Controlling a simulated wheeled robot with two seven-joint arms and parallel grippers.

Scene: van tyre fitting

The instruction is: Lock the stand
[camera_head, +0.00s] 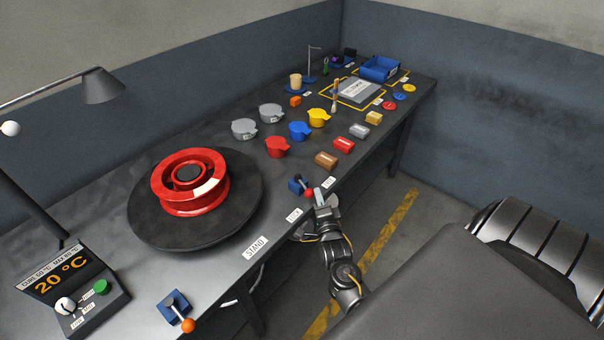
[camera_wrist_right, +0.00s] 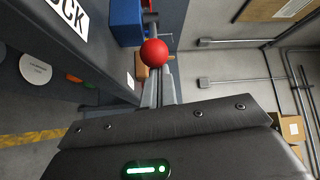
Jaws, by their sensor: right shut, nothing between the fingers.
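The stand is a black round turntable (camera_head: 240,212) on the bench, beside the label "STAND". A red wheel rim (camera_head: 168,197) lies flat on it. A small lever with a blue base (camera_head: 296,182) and a red ball knob (camera_head: 309,193) is at the bench's front edge, by a label reading "LOCK" (camera_head: 294,214). My right gripper (camera_head: 319,194) is shut and empty, just right of the red knob. In the right wrist view the red knob (camera_wrist_right: 154,52) is at the tips of my shut fingers (camera_wrist_right: 160,82); I cannot tell whether they touch. My left gripper is out of view.
Another lever (camera_head: 177,304) with an orange knob and a control box (camera_head: 82,293) reading 20 °C stand at the near left. Coloured cups and blocks (camera_head: 326,160) fill the middle of the bench. A blue bin (camera_head: 380,69) is at the far end. A lamp (camera_head: 101,87) overhangs the left.

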